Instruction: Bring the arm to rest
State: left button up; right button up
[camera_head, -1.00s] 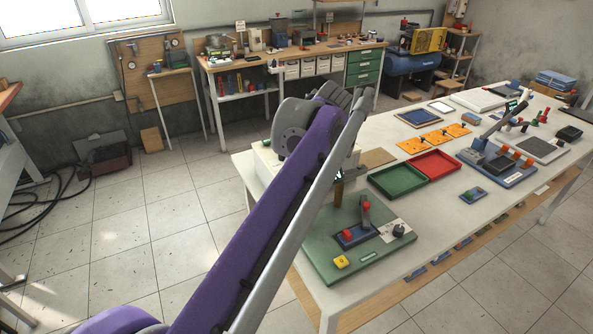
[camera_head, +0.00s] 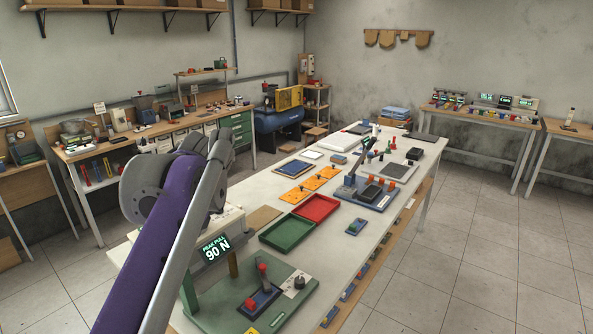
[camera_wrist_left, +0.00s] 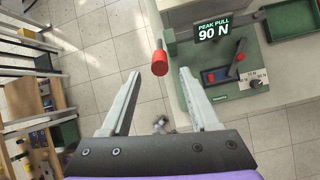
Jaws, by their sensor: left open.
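My left arm crosses the lower left of the head view, and its gripper cannot be seen there. In the left wrist view my left gripper (camera_wrist_left: 158,82) is open and empty. A red cylindrical handle (camera_wrist_left: 159,63) shows just beyond its fingertips; I see no contact. The green test board (camera_wrist_left: 190,97) lies to the right of the fingers. It carries a small red-tipped lever (camera_wrist_left: 240,57), also in the head view (camera_head: 263,268), and a dark knob (camera_head: 299,282). A display (camera_head: 216,248) reads "PEAK PULL 90 N". My right gripper is not in view.
The long white table (camera_head: 335,222) holds a green tray (camera_head: 287,233), a red tray (camera_head: 316,207), orange plates (camera_head: 311,185) and a blue fixture (camera_head: 371,193). A workbench (camera_head: 150,132) stands along the back wall. Tiled floor (camera_head: 480,230) is open at the right.

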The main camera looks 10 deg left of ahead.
pick_arm(q)
jog(key=s+d+f+n+t+h, duration=0.1)
jog(key=s+d+f+n, duration=0.3)
jog(key=f+n, duration=0.4)
jog(key=s+d+f+n+t+h, duration=0.1)
jog(key=s+d+f+n+h, duration=0.2)
jog(key=f, duration=0.7)
jog(key=s+d+f+n+t+h, duration=0.1)
jog(key=s+d+f+n, duration=0.5)
jog(key=d+f+n, duration=0.3)
jog(key=d+n, duration=0.1)
jog(key=n, duration=0.3)
jog(key=shift+s+f+n+t+h, duration=0.35)
jog(key=shift+s+n+t+h, duration=0.05)
